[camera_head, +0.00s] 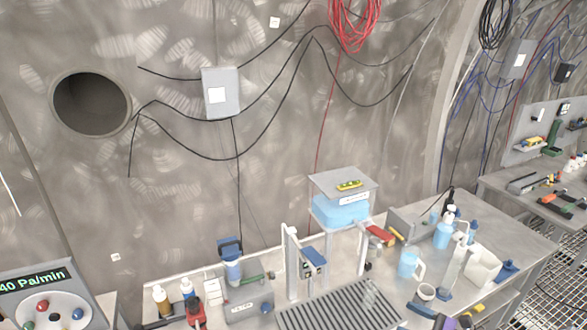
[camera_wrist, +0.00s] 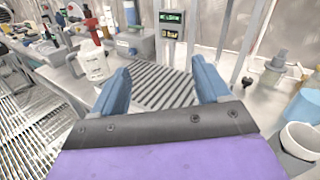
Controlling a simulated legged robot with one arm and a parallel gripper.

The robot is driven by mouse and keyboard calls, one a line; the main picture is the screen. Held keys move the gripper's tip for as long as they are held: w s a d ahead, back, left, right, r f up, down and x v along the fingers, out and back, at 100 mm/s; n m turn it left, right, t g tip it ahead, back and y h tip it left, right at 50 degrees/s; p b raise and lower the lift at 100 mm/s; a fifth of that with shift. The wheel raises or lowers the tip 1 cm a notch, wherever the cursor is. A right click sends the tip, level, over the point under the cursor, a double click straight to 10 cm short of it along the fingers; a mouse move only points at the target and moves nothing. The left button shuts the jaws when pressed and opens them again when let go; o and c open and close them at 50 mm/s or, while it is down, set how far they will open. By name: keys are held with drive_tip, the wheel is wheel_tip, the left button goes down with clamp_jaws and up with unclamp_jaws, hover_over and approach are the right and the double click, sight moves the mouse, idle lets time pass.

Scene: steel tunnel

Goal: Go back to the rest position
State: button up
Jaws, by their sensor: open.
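My gripper (camera_wrist: 162,75) is open and empty in the wrist view. Its two blue fingers stand apart, with the purple and dark grey gripper body behind them. Between and beyond the fingers lies a ribbed grey grate (camera_wrist: 160,86) on the steel bench. Part of my gripper (camera_head: 446,318) also shows at the bottom edge of the head view, right of the grate (camera_head: 340,308). The rest of my arm is out of that view.
The bench (camera_head: 480,228) carries a blue tank (camera_head: 340,210), a white post (camera_head: 291,262), bottles and a light blue jug (camera_head: 409,264). In the wrist view, a white canister (camera_wrist: 92,62) stands left of the fingers and a white cup (camera_wrist: 298,143) right. Cables hang on the wall.

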drive_tip(key=a+r+n+g+y, duration=0.2)
drive_tip(key=a+r+n+g, duration=0.45)
drive_tip(key=a+r, duration=0.5)
drive_tip(key=s+a+r+n+g+h, duration=0.2)
drive_tip(key=s+a+r+n+g, duration=0.15)
drive_tip(key=a, duration=0.35)
drive_tip(key=s+a+r+n+g+h, duration=0.1)
drive_tip(key=s+a+r+n+g, duration=0.2)
drive_tip(key=a, duration=0.4)
drive_tip(key=s+a+r+n+g+h, duration=0.15)
drive_tip(key=s+n+h, duration=0.8)
drive_tip(key=s, duration=1.05)
drive_tip(key=s+d+n+t+h, duration=0.1)
drive_tip(key=s+d+h, duration=0.2)
drive_tip(key=s+d, duration=0.1)
drive_tip(key=shift+s+n+h+b, duration=0.35)
drive_tip(key=shift+s, duration=0.2)
